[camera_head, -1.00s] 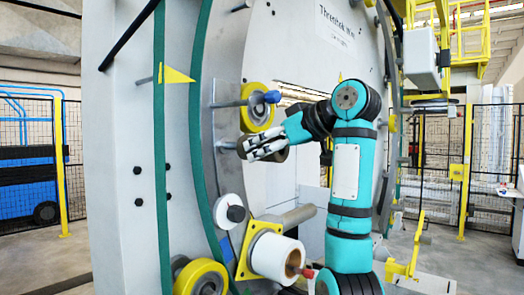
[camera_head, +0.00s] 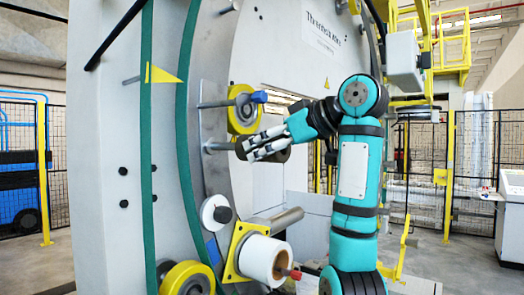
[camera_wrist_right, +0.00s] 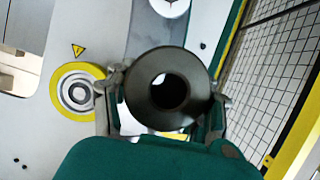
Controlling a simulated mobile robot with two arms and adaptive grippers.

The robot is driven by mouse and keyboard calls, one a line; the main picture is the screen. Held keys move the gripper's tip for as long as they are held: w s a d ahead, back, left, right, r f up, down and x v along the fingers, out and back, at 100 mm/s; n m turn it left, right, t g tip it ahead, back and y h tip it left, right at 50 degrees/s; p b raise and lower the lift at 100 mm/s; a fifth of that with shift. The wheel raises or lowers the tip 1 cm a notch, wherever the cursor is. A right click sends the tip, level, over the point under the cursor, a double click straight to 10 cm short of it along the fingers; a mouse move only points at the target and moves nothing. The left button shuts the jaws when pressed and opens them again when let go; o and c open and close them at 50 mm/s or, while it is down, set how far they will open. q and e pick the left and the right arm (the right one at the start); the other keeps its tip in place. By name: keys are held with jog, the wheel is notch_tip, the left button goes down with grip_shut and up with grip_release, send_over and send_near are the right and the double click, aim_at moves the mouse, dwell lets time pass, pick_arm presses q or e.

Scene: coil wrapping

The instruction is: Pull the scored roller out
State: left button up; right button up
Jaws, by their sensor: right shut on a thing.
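A dark roller (camera_head: 281,154) is between the fingers of my right gripper (camera_head: 262,150), in front of the big grey ring machine. In the right wrist view the roller (camera_wrist_right: 165,62) shows end-on as a thick dark ring, with a finger on each side. Light shows through part of its central hole. A steel pin (camera_head: 220,147) sticks out of the ring just left of the gripper. I cannot tell whether the pin's tip is still inside the roller. Any score marks are not visible. My left gripper is out of view.
A yellow-rimmed wheel (camera_head: 243,109) sits just above the gripper; it also shows in the right wrist view (camera_wrist_right: 60,92). A white roll (camera_head: 263,257), a small white disc (camera_head: 214,213) and a yellow wheel (camera_head: 187,281) are below. Open floor lies to the right.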

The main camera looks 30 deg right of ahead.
jog(key=shift+s+d+b, duration=0.3)
jog(key=shift+s+d, duration=0.1)
jog(key=shift+s, duration=0.6)
